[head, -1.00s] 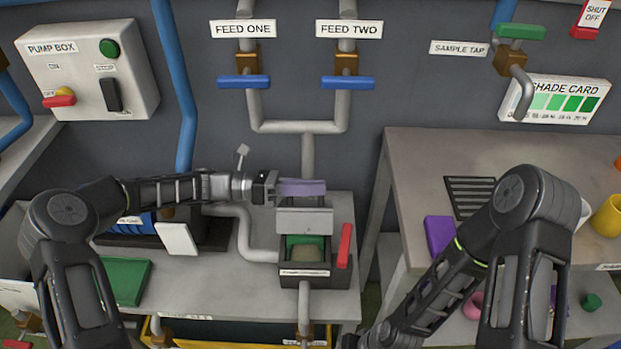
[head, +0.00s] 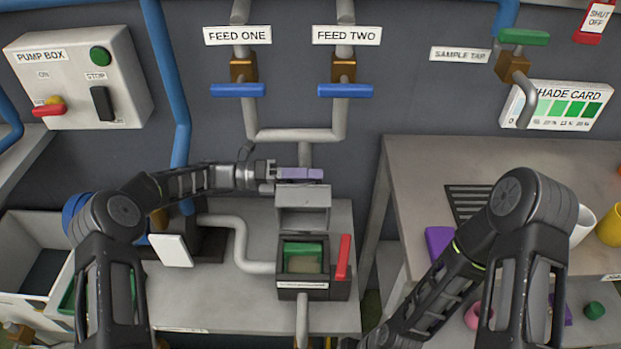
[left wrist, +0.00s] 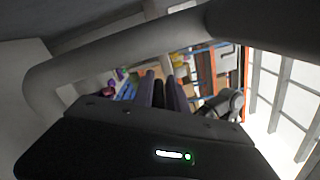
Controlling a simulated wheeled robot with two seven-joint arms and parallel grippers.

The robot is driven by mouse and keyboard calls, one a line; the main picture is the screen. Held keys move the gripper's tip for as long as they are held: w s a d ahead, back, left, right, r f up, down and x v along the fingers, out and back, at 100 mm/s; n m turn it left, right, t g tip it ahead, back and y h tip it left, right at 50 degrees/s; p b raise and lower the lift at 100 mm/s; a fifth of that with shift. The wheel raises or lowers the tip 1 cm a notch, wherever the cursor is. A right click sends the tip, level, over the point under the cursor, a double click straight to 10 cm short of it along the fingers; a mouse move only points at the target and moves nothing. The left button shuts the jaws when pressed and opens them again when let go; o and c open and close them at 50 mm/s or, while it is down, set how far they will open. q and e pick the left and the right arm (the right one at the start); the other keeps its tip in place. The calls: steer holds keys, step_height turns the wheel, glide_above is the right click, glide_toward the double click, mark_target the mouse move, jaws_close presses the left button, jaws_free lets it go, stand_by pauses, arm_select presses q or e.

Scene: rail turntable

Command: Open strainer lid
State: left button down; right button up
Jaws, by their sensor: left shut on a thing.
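The strainer is a dark box (head: 287,293) on the grey bench, with a green rim and a pale mass inside. Its grey lid (head: 302,210) stands raised at the back, so the inside shows from above. A purple handle (head: 302,174) runs along the lid's top edge. My left gripper (head: 272,173) comes in from the left and is shut on the handle's left part. In the left wrist view the gripper's fingers (left wrist: 165,95) are close together, with purple beside them. My right arm shows at the right, but its gripper is out of the picture.
A red lever (head: 344,257) stands at the box's right side. A white plate (head: 172,250) is further left. The bench front is clear.

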arm_select(q)
steer(key=shift+s+f, duration=0.15)
steer(key=shift+f, duration=0.3)
steer(key=c, duration=1.8)
jaws_free()
steer(key=o, duration=0.4)
steer(key=shift+r, duration=0.35)
